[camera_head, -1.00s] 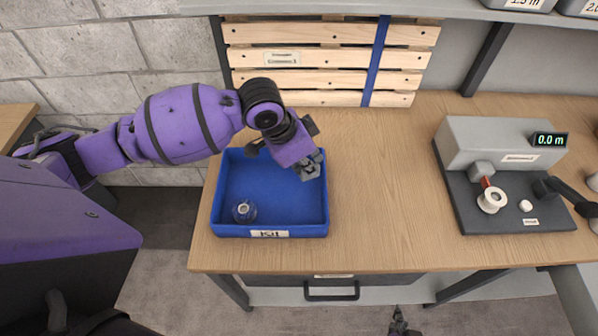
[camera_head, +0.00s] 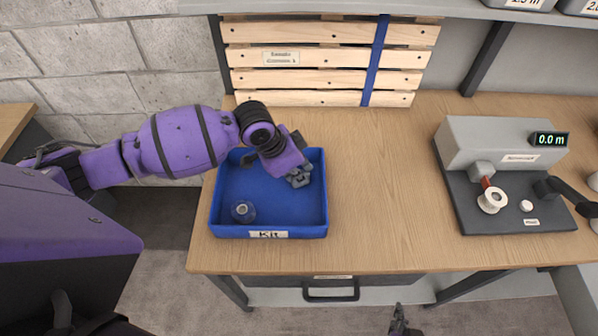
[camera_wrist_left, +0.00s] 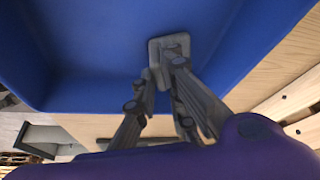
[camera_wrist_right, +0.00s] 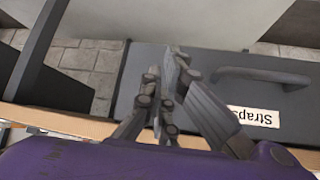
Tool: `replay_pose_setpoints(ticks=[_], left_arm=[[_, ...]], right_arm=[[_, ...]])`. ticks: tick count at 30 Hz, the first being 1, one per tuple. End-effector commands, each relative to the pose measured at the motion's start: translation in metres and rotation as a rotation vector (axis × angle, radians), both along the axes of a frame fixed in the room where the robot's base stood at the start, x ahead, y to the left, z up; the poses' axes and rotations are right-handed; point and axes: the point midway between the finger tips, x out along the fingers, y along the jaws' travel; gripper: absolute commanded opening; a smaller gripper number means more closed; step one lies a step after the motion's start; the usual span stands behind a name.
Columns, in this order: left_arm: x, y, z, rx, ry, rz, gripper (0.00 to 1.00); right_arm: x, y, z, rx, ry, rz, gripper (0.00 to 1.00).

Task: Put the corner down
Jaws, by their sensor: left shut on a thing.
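The corner (camera_wrist_left: 157,62) is a small light grey piece with a flat plate, seen in the left wrist view. My left gripper (camera_head: 300,178) is shut on it, inside the outline of the blue Kit tray (camera_head: 225,232), near its right side. Gripper and arm partly hide the corner in the head view, and I cannot tell whether it touches the tray floor. My right gripper (camera_wrist_right: 165,75) looks shut and empty; it also shows at the bottom of the head view (camera_head: 400,322).
A round clear-and-grey item (camera_head: 243,212) sits in the tray's front left. The bench (camera_head: 385,190) is bare between the tray and the grey measuring device (camera_head: 500,150). A slatted wooden pallet (camera_head: 300,57) stands behind. A drawer labelled Strap (camera_wrist_right: 205,90) is below the bench.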

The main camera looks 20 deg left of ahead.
Motion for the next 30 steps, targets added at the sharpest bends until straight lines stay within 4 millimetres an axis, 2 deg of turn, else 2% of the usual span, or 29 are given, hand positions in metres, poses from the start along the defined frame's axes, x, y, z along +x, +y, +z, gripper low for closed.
replay_pose_setpoints(ticks=[1,5,14,17,20,30], left_arm=[[-0.001,0.000,-0.002,-0.001,0.002,0.000,0.12],[-0.001,0.000,-0.002,0.000,0.002,0.001,0.29],[0.000,0.000,-0.001,0.000,0.001,0.000,0.29],[0.000,0.001,0.005,0.001,-0.001,-0.001,0.29],[-0.004,0.005,0.018,0.001,-0.001,-0.001,0.29],[-0.021,0.027,0.085,0.001,-0.002,0.000,0.29]], right_arm=[[-0.001,0.000,-0.001,0.000,0.002,0.000,0.00],[-0.001,0.000,-0.001,-0.001,0.001,-0.001,0.00],[0.000,0.000,0.000,-0.001,0.000,-0.001,0.00],[0.001,0.000,0.002,-0.001,-0.003,-0.001,0.00],[0.003,0.000,0.003,0.000,-0.007,-0.001,0.00],[0.007,0.002,0.009,0.004,-0.016,0.002,0.00]])
